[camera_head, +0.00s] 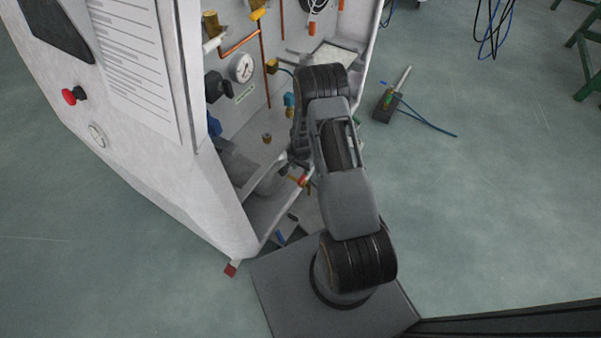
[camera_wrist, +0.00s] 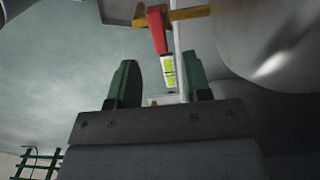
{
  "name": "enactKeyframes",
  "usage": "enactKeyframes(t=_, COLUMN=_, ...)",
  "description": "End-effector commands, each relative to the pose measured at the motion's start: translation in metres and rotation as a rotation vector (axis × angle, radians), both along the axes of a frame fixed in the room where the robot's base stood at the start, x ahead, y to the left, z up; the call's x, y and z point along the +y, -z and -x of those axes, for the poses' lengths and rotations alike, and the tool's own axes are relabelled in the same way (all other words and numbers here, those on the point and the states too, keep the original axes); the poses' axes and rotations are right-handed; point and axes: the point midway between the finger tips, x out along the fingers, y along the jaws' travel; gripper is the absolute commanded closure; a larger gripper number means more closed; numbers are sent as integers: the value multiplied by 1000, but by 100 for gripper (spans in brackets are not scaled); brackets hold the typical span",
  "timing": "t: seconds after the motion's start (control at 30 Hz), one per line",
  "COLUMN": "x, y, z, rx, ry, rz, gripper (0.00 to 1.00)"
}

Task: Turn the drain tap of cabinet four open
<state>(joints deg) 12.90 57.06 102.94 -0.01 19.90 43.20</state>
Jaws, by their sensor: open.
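A red tap handle (camera_wrist: 157,30) on a brass pipe fitting (camera_wrist: 188,15) shows at the top middle of the wrist view. A white tag with yellow-green marks (camera_wrist: 169,72) is at the handle's lower end. My gripper (camera_wrist: 160,62) is open, with its dark green fingers on either side of the tag, and nothing is clamped. The red handle lies mostly beyond the fingertips. I cannot tell whether a finger touches it. In the head view a small red tap (camera_head: 303,180) shows low at the cabinet (camera_head: 225,190), beside my arm. My arm partly hides the gripper there.
The open cabinet holds a pressure gauge (camera_head: 241,68), copper pipes (camera_head: 265,70) and a black knob (camera_head: 216,86). A large rounded metal vessel (camera_wrist: 270,45) is close on the right in the wrist view.

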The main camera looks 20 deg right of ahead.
Motion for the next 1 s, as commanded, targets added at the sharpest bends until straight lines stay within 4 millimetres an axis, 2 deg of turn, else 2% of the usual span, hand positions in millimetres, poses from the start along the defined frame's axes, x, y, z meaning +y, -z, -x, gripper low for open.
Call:
enactKeyframes(t=0.1, x=-2, y=22, z=2, rx=3, ry=8, rz=-1, gripper=55)
enactKeyframes(t=0.4, x=-5, y=59, z=2, rx=2, ry=11, rz=-1, gripper=55)
enactKeyframes(t=0.6, x=-4, y=68, z=2, rx=1, ry=9, rz=0, gripper=55)
enactKeyframes(t=0.87, x=-3, y=68, z=1, rx=1, ry=7, rz=0, gripper=55)
enactKeyframes(t=1.0, x=-3, y=68, z=1, rx=1, ry=6, rz=0, gripper=66)
